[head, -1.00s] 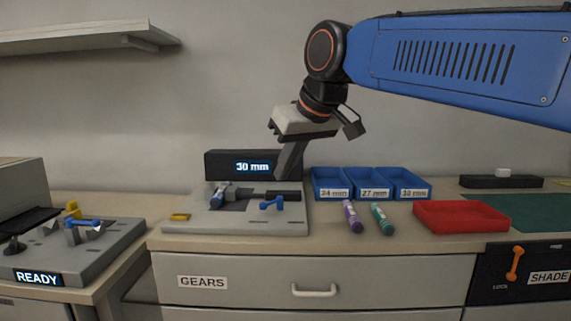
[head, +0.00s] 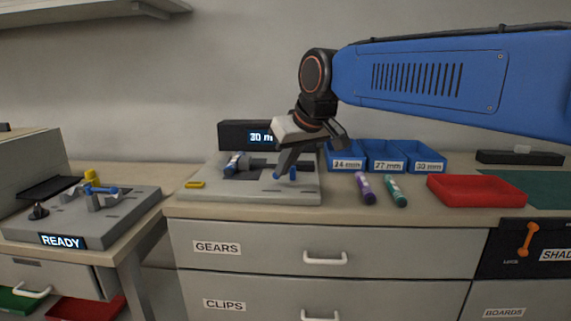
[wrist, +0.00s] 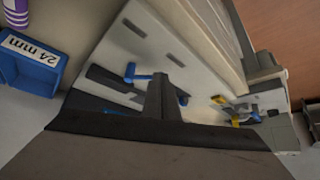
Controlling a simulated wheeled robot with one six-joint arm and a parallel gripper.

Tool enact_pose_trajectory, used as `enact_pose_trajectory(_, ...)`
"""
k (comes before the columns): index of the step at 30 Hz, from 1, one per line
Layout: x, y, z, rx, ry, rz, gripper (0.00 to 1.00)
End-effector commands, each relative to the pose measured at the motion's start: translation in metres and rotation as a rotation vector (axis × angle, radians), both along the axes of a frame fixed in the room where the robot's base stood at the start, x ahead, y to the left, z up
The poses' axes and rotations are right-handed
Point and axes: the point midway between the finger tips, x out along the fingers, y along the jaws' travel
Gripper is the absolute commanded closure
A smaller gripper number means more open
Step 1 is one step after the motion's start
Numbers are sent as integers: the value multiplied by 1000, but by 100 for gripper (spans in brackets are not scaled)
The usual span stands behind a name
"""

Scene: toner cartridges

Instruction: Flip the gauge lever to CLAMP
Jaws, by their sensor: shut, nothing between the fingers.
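The gauge (head: 215,190) is a grey block with a dark display reading "30 m", its end covered by my arm. Its blue lever (head: 292,174) is on the right part of the top, partly hidden behind my gripper (head: 279,177). My gripper points down, shut and empty, right at the lever. In the wrist view, the blue lever (wrist: 135,75) shows left of my gripper (wrist: 163,80), with another blue bit right of it. Contact cannot be told, and no CLAMP mark is readable.
Blue bins (head: 386,156) stand right of the gauge, with a purple marker-like cylinder (head: 365,188) and a teal one (head: 396,190) in front. A red tray (head: 476,190) lies further right. A separate fixture reading READY (head: 62,241) stands left, across a gap.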

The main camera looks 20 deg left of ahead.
Motion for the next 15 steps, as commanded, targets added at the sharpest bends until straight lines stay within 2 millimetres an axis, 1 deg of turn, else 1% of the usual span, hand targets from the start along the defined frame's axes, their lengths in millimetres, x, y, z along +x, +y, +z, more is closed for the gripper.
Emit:
enact_pose_trajectory(5, 1, 2, -2, -1, 1, 0, 100)
enact_pose_trajectory(10, 5, 15, -8, -2, 1, 0, 100)
enact_pose_trajectory(15, 5, 16, -10, -4, 3, 0, 100)
